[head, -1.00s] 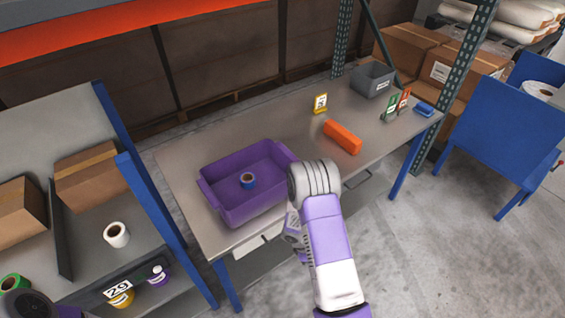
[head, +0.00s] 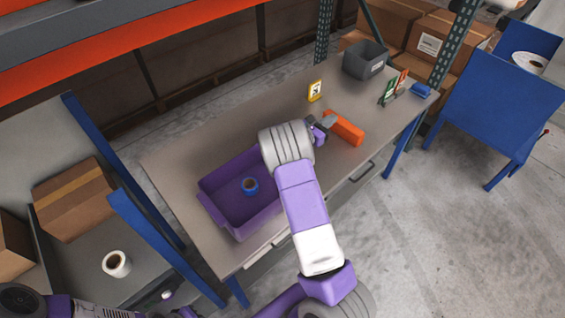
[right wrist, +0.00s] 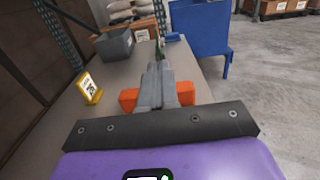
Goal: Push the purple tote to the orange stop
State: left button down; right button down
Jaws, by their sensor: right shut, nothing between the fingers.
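The purple tote (head: 218,211) sits on the left half of the grey workbench, with a blue tape roll (head: 250,186) inside. My right forearm hides its right part. The orange stop (head: 344,128) is a block lying on the bench farther right, apart from the tote. My right gripper (head: 325,123) is shut and empty, beyond the tote and close to the stop's left end. In the right wrist view its closed fingers (right wrist: 157,82) cover the middle of the orange stop (right wrist: 129,99); I cannot tell if they touch. My left gripper is out of view.
A yellow sign (head: 315,90) stands behind the stop. A grey bin (head: 365,61), green and red cards (head: 393,88) and a small blue item (head: 421,90) are at the bench's far end. A shelf with boxes (head: 75,198) and a white roll (head: 116,263) is left.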

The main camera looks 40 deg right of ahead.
jog(key=s+a+b, duration=0.1)
jog(key=s+a, duration=0.1)
jog(key=a, duration=1.8)
notch_tip(320, 180, down, 10)
jog(key=b, duration=0.3)
jog(key=shift+r, duration=0.15)
jog(key=shift+d+f, duration=0.2)
jog(key=shift+f, duration=0.05)
jog(key=shift+d+r, duration=0.15)
jog(key=shift+d, duration=0.25)
jog(key=shift+w, duration=0.1)
